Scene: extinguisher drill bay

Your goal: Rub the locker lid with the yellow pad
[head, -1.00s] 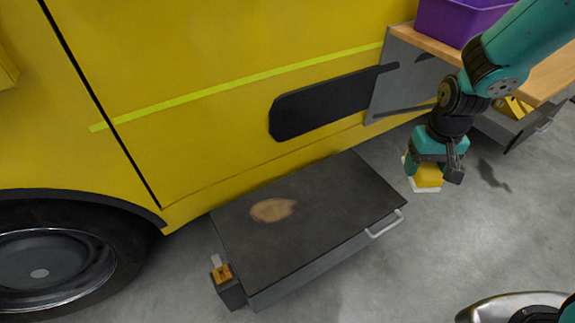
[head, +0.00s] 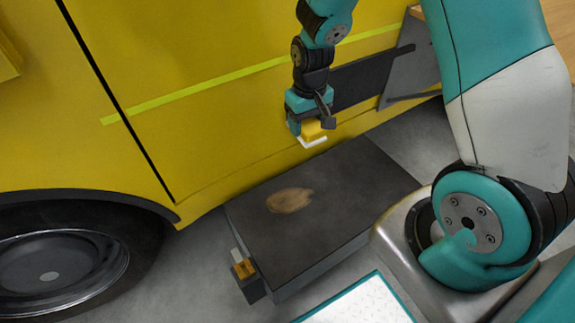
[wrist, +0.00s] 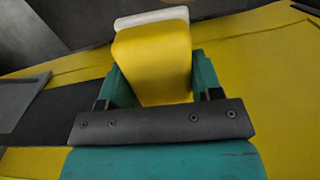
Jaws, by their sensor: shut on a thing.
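The yellow pad (head: 312,131) has a white underside and is held in my gripper (head: 310,122). In the wrist view the pad (wrist: 155,60) sits between the fingers of my gripper (wrist: 155,85), its white face at the far end. The locker lid (head: 340,185) is a dark flat top below the yellow vehicle, with a tan smudge (head: 289,200) on its left half. The pad hangs above the lid's back part, apart from it, up and to the right of the smudge.
The yellow vehicle side (head: 220,130) rises directly behind the lid. A dark wheel (head: 50,270) is at the left. Grey floor shows at the right.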

